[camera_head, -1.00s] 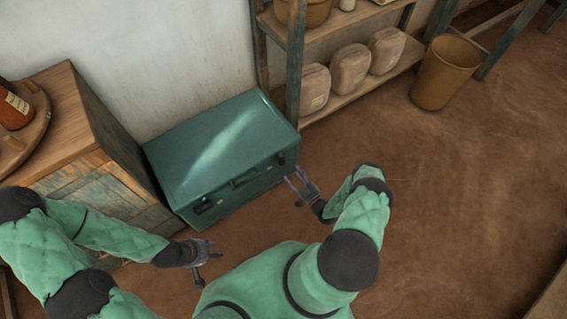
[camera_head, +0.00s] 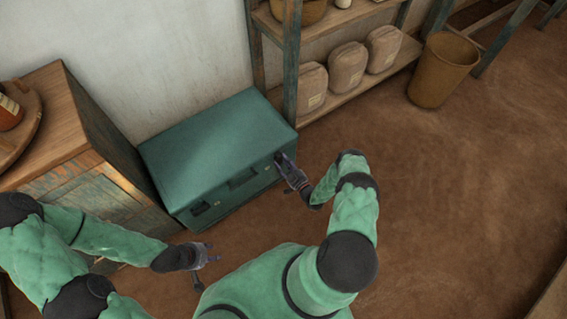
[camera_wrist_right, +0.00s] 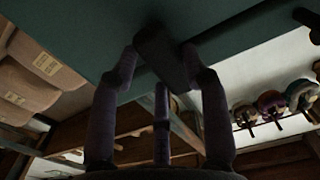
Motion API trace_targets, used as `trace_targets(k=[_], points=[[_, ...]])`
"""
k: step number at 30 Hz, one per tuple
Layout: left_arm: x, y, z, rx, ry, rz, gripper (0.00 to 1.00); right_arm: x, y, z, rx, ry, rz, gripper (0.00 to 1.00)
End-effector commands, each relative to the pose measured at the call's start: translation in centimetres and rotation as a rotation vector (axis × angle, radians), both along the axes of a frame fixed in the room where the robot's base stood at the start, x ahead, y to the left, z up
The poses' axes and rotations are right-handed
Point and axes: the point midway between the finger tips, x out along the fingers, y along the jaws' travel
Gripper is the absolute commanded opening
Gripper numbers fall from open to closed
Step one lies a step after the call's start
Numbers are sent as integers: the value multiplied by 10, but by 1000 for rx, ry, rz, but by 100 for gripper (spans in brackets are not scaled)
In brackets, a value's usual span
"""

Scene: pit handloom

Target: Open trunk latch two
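The green trunk (camera_head: 215,140) stands on the floor against the wall, lid down. Its front has a dark latch (camera_head: 199,209) at the left, a handle (camera_head: 243,180) in the middle and a second dark latch (camera_head: 279,158) at the right end. My right gripper (camera_head: 285,164) is at this right latch. In the right wrist view its fingers (camera_wrist_right: 160,58) are on either side of the dark latch (camera_wrist_right: 164,58); whether they press on it is unclear. My left gripper (camera_head: 209,257) is open and empty, in front of the trunk's left end, apart from it.
A wooden cabinet (camera_head: 75,120) stands close to the trunk's left side. A shelf (camera_head: 330,105) with several sacks stands behind right, and a brown bin (camera_head: 441,72) is further right. The floor (camera_head: 450,200) at the right is clear.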

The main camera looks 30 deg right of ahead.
Motion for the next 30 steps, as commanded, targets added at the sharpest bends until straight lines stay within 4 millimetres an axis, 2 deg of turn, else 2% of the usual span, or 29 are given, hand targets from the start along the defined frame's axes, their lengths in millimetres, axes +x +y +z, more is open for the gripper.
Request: trace_targets(k=[1, 2, 14, 20, 30], points=[[0, 0, 0, 0, 0, 0, 40, 0, 0, 0, 0, 0, 1, 19], [0, 0, 0, 0, 0, 0, 40, 0, 0, 0, 0, 0, 1, 13], [0, 0, 0, 0, 0, 0, 40, 0, -1, 0, 49, 4, 1, 13], [0, 0, 0, 0, 0, 0, 40, 0, -3, -2, 166, 13, 0, 13], [0, 0, 0, 0, 0, 0, 40, 1, -8, -6, 476, 38, 0, 13]])
